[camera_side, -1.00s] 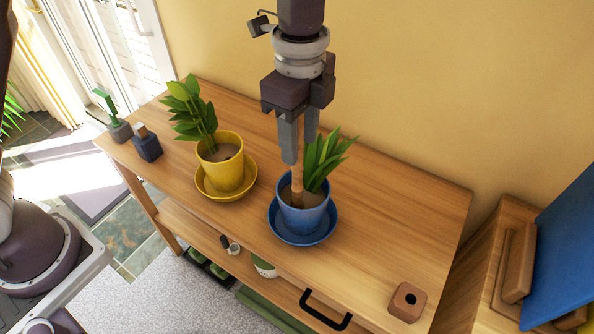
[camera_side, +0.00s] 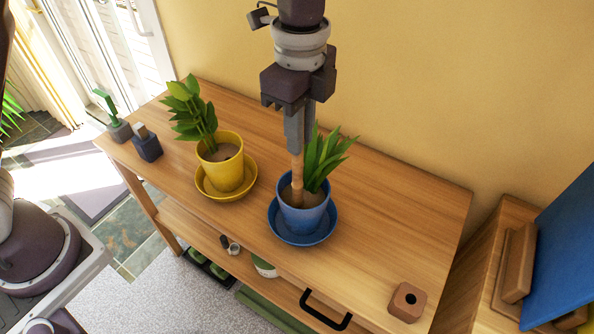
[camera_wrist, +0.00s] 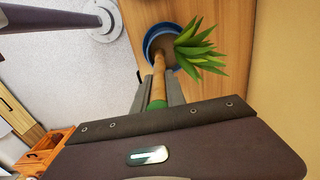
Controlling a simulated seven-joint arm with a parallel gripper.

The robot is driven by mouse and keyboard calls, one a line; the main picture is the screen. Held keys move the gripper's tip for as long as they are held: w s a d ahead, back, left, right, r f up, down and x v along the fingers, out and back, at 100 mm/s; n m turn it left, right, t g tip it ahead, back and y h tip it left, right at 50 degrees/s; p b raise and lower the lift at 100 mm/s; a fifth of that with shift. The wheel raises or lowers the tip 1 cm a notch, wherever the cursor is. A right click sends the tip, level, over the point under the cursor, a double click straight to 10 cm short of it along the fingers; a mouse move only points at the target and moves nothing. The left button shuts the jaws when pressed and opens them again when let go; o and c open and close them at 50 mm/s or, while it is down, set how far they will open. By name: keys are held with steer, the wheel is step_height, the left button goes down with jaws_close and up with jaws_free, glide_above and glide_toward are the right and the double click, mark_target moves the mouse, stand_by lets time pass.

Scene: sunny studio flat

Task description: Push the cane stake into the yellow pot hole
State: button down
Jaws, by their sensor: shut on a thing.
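The tan cane stake (camera_side: 297,178) stands nearly upright in the soil of the blue pot (camera_side: 303,216), beside a leafy plant. My gripper (camera_side: 298,147) points down over that pot and is shut on the stake's upper part. In the wrist view the stake (camera_wrist: 158,75) runs from between the fingers (camera_wrist: 158,92) to the blue pot (camera_wrist: 148,42); a green band shows on it at the jaws. The yellow pot (camera_side: 229,177) stands to the left with a leafy plant and brown soil. A dark spot in its soil looks like the hole.
The pots stand in a yellow saucer (camera_side: 206,191) and a blue saucer (camera_side: 281,232) on a wooden table (camera_side: 385,215). A holed wooden block (camera_side: 407,302) sits front right. A dark blue holder (camera_side: 147,147) and a small cactus pot (camera_side: 119,131) stand far left. The table's right part is mostly clear.

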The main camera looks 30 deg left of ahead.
step_height(320, 180, up, 6)
stand_by(0.8)
steer(key=shift+r, duration=0.45)
step_height(320, 180, up, 8)
steer(key=shift+a+r, duration=0.15)
steer(key=w+a+n, duration=0.2)
steer(key=a+n, duration=1.6)
steer(key=a, duration=0.2)
step_height(320, 180, down, 5)
steer(key=shift+w+f, duration=0.1)
steer(key=shift+w, duration=0.05)
